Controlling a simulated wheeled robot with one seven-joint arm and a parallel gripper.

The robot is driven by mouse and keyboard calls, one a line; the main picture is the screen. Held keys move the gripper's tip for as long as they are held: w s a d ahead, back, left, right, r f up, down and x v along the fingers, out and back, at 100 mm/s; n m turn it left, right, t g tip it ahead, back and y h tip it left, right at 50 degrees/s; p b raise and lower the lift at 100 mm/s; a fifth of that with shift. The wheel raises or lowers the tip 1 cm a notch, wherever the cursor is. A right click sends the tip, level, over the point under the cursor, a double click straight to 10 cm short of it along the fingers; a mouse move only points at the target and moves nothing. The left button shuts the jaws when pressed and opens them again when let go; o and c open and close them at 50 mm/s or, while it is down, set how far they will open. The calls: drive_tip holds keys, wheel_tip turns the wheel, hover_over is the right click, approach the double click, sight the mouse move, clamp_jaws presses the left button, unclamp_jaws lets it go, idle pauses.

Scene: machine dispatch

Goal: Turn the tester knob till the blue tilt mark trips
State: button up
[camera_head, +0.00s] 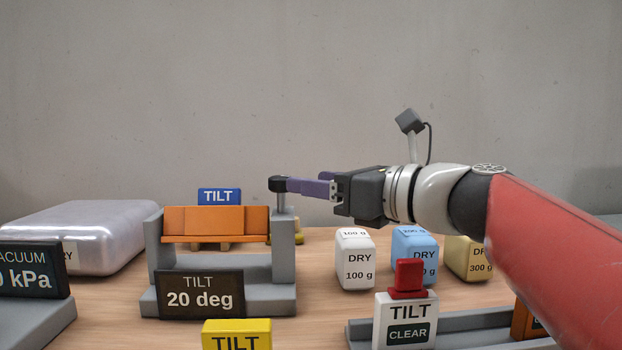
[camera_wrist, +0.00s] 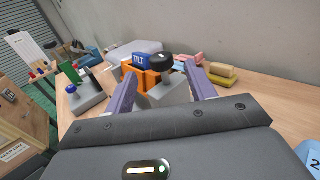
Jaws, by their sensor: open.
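The tilt tester (camera_head: 230,298) is a grey frame with an orange cradle (camera_head: 215,222) and a dark plate reading "TILT 20 deg" (camera_head: 200,295). Its black knob (camera_head: 278,185) tops a short post at the right side. The blue mark labelled TILT (camera_head: 219,196) shows above the cradle's back edge and looks upright; the wrist view also shows it (camera_wrist: 139,60). My gripper (camera_head: 293,186) reaches in from the right at knob height. In the wrist view its purple fingers are open with the knob (camera_wrist: 160,62) between them, a gap apparent on each side. Finger contact cannot be confirmed.
A yellow TILT block (camera_head: 237,335) stands in front. A white TILT block with a CLEAR plate (camera_head: 406,308) and red top is front right. DRY weights, white (camera_head: 355,258), blue (camera_head: 414,243) and yellow (camera_head: 468,257), stand below my arm. A silver case (camera_head: 90,225) lies left.

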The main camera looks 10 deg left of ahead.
sight(281, 178)
drive_tip(key=p+x, duration=0.1)
drive_tip(key=x, duration=0.6)
drive_tip(key=shift+w+a, duration=0.2)
drive_tip(key=shift+a, duration=0.1)
drive_tip(key=c, duration=0.9)
drive_tip(key=shift+n+g+y, duration=0.3)
drive_tip(key=shift+g, duration=0.1)
drive_tip(key=shift+c, duration=0.2)
drive_tip(key=n+g, duration=0.1)
drive_tip(key=g, duration=0.1)
drive_tip(key=n+g+y, duration=0.1)
drive_tip(key=n+g, duration=0.1)
drive_tip(key=g, duration=0.1)
drive_tip(key=shift+w+n, duration=0.1)
drive_tip(key=shift+n, duration=0.2)
drive_tip(key=n+g, duration=0.2)
drive_tip(key=g, duration=0.1)
drive_tip(key=n+g, duration=0.2)
drive_tip(key=g, duration=0.2)
drive_tip(key=shift+n+g, duration=0.3)
drive_tip(key=shift+g, duration=0.3)
